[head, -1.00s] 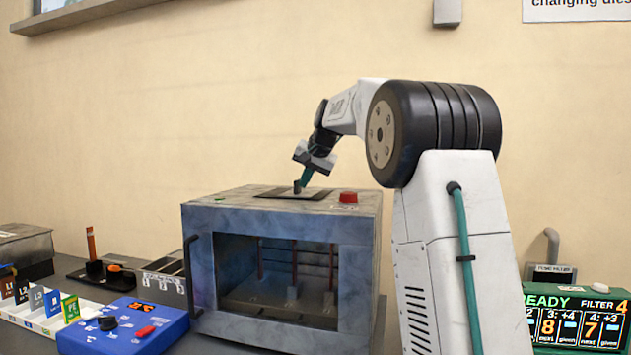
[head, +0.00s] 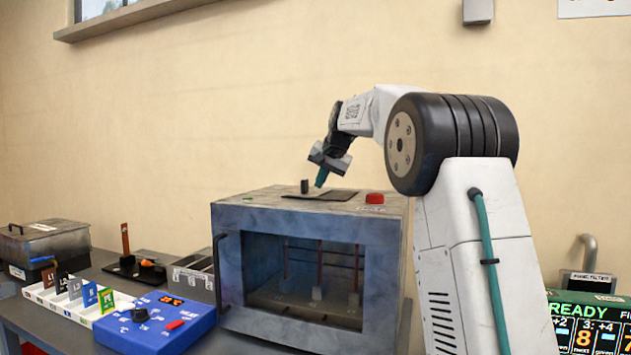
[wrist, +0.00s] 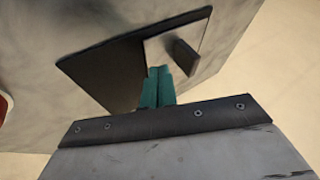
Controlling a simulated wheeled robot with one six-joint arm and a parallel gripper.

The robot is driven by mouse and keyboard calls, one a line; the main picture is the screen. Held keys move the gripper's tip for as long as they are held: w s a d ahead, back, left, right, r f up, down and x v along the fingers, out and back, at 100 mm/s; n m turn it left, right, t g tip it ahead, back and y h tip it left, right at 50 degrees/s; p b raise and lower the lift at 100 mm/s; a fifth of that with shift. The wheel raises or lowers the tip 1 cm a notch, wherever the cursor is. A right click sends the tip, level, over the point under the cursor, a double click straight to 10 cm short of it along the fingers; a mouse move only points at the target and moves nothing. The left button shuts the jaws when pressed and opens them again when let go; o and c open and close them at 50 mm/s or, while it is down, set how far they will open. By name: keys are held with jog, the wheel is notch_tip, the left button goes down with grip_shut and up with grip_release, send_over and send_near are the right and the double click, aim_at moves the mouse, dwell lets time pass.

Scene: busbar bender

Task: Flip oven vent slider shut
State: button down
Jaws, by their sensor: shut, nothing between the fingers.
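The oven (head: 250,218) is a grey-blue box with a glass front. On its top is a dark vent plate (head: 335,195) with a small upright dark slider tab (head: 304,186) near the plate's left end. In the wrist view the tab (wrist: 187,56) stands on a lighter grey slide piece (wrist: 166,46) at one end of the dark plate (wrist: 110,70). My gripper (head: 320,184) is shut and empty, with teal fingers. It is low over the plate, just right of the tab with a small gap. Its fingertips (wrist: 158,72) show beside the tab in the wrist view.
A red button (head: 375,198) is on the oven top, right of the vent. A blue control box (head: 160,322) with a knob stands left of the oven. Label cards in a white tray (head: 70,305) and a grey metal box (head: 45,245) are further left.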

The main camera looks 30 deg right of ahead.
jog(key=v, duration=1)
jog(key=shift+s+d, duration=0.35)
jog(key=shift+s, duration=0.1)
jog(key=s+a+f+n+g, duration=0.2)
jog(key=s+a+f, duration=0.3)
jog(key=s+a, duration=0.4)
jog(key=s+a+f+n+g, duration=0.1)
jog(key=s+a+f+n, duration=0.3)
jog(key=s+a, duration=0.6)
jog(key=s+a+f+n+g, duration=0.1)
jog(key=s+a+f, duration=0.2)
jog(key=s+f, duration=0.7)
jog(key=s+a+f+n+g, duration=0.2)
jog(key=s+a+f, duration=0.1)
jog(key=s+f, duration=0.7)
jog(key=s, duration=0.2)
jog(key=shift+s+a+f, duration=0.3)
jog(key=shift+s+f, duration=0.1)
